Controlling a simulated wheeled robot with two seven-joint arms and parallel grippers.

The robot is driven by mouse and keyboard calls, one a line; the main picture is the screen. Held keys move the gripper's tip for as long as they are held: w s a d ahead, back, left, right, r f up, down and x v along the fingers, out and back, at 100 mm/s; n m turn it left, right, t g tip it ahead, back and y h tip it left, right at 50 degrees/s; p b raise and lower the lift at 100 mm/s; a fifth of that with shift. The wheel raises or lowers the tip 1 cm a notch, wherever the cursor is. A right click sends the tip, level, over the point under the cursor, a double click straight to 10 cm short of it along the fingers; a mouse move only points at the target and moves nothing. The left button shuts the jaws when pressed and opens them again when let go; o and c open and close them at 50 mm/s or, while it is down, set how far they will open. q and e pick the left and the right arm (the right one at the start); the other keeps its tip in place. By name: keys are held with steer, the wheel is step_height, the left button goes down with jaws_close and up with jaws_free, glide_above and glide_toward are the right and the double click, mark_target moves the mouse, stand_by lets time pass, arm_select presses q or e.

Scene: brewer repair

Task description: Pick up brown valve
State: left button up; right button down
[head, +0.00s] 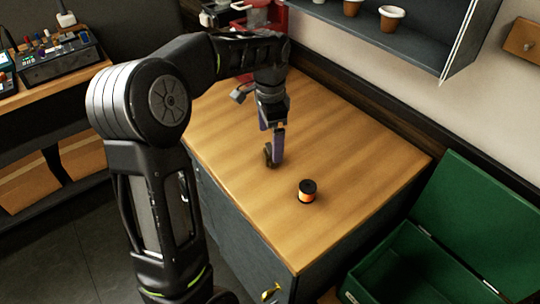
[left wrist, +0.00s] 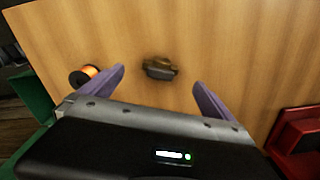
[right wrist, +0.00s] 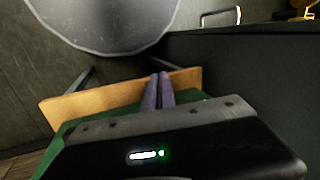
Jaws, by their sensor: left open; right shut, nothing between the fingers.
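The brown valve (head: 268,154) lies on the wooden tabletop, partly hidden behind my left gripper in the head view. In the left wrist view the valve (left wrist: 160,68) is a small brown and dark grey piece between and beyond the two purple fingers. My left gripper (head: 278,150) points down at the table with its fingers apart and nothing held; it also shows in the left wrist view (left wrist: 160,85). My right gripper (right wrist: 158,78) is shut and empty, seen only in the right wrist view, away from the tabletop.
A black and orange spool (head: 307,191) stands on the table near the valve. A red machine (head: 262,20) is at the table's back. A green open box (head: 420,262) is at the right. A shelf with small pots (head: 391,18) hangs above. The table's front right is clear.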

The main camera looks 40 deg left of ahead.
mark_target(271, 147)
arm_select(q)
step_height(271, 147, down, 5)
steer(key=shift+w+f+p, duration=0.1)
steer(key=shift+p, duration=0.5)
steer(key=shift+c, duration=0.3)
steer(key=c, duration=1.4)
steer(key=shift+r, duration=0.2)
step_height(271, 147, up, 10)
steer(key=shift+f+b, duration=0.1)
steer(key=shift+b, duration=0.5)
